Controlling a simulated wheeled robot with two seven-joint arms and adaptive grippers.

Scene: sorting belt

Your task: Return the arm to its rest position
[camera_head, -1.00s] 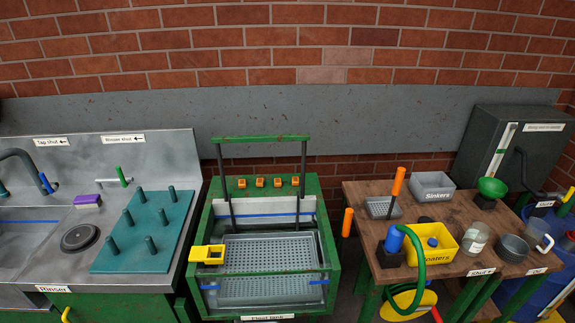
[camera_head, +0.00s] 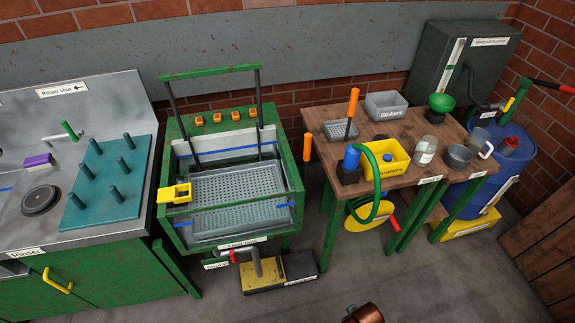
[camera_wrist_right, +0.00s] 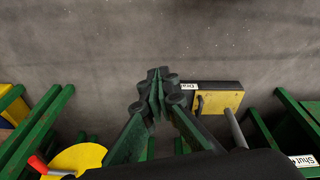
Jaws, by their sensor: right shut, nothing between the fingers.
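My right gripper (camera_wrist_right: 157,76) shows in the right wrist view with its two dark fingers pressed together. Nothing is between them. It points out over bare grey floor (camera_wrist_right: 90,60), with the black and yellow pedal block (camera_wrist_right: 217,100) beyond it on the right. My left gripper is in neither view.
The green-framed tank (camera_head: 297,190) stands left of centre, with a pedal block (camera_head: 285,270) on the floor before it. A wooden table (camera_head: 405,175) holds bins and a green hose (camera_head: 376,180). A blue drum (camera_head: 510,160) stands at right. Floor in front is clear.

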